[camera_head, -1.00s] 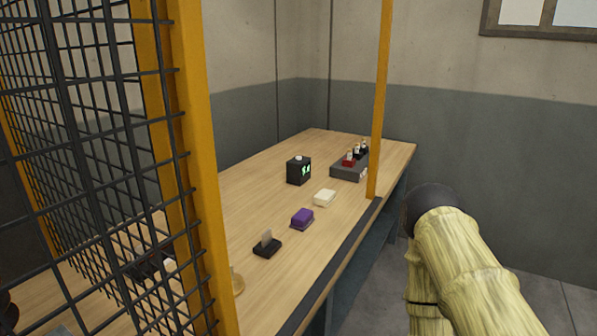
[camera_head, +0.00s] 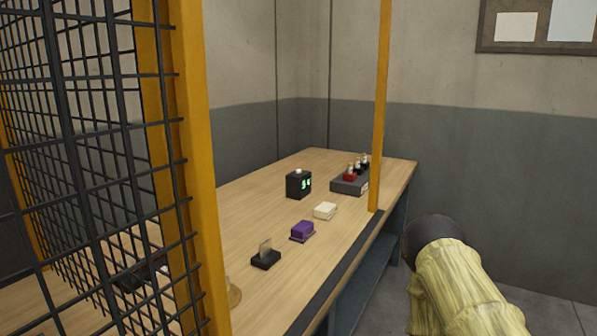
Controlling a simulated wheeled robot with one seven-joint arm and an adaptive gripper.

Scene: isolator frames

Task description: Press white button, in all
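A small black box (camera_head: 299,187) with lit green characters on its front stands on the wooden table (camera_head: 262,218). A small white button (camera_head: 297,171) sits on its top. My arm, in a yellowish sleeve with a dark rounded part, shows at the lower right, outside the table's near side and apart from the box. No gripper fingers show.
A cream block (camera_head: 325,210), a purple block (camera_head: 303,231) and a black holder (camera_head: 265,256) line the table. A dark tray (camera_head: 350,184) with small bottles stands farther back. A yellow post (camera_head: 380,110) and wire mesh (camera_head: 75,150) stand in front.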

